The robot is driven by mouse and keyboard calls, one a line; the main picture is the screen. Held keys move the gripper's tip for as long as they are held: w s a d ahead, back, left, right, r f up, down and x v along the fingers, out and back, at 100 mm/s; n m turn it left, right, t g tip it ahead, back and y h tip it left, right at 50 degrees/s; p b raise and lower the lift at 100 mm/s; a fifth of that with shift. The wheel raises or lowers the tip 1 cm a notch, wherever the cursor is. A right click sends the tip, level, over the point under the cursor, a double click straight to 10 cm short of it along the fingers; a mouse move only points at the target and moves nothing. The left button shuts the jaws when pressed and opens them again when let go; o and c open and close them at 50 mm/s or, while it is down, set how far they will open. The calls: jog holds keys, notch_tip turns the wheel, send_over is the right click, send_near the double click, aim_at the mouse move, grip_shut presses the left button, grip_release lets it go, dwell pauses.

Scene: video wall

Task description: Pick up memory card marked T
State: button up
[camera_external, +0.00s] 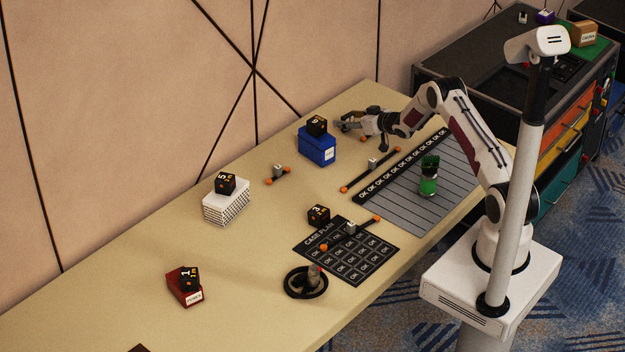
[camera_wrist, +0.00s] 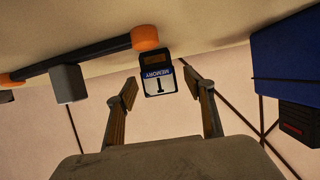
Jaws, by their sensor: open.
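The memory card (camera_wrist: 158,80) has a dark blue body and a white label marked T and MEMORY. It shows in the wrist view with its lettering upside down, just beyond my fingertips and in line with the space between them. My gripper (camera_wrist: 165,98) is open, with one finger on each side of that space and nothing between the pads. In the external view my gripper (camera_external: 344,121) reaches out low over the far part of the table, right of the blue box (camera_external: 317,147). I cannot make out the card in the external view.
A dark bar with orange ends and a grey block (camera_wrist: 68,83) lies close beside the card. The blue box (camera_wrist: 285,50) stands at the right in the wrist view. A green figure (camera_external: 428,178) stands on the striped mat (camera_external: 405,205). Open table (camera_external: 140,255) lies left.

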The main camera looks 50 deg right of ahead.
aim_at(349, 116)
dwell(0.4)
jog(key=c, duration=1.1)
jog(key=shift+o, duration=0.2)
jog(key=shift+r, duration=0.1)
jog(key=shift+r, duration=4.95)
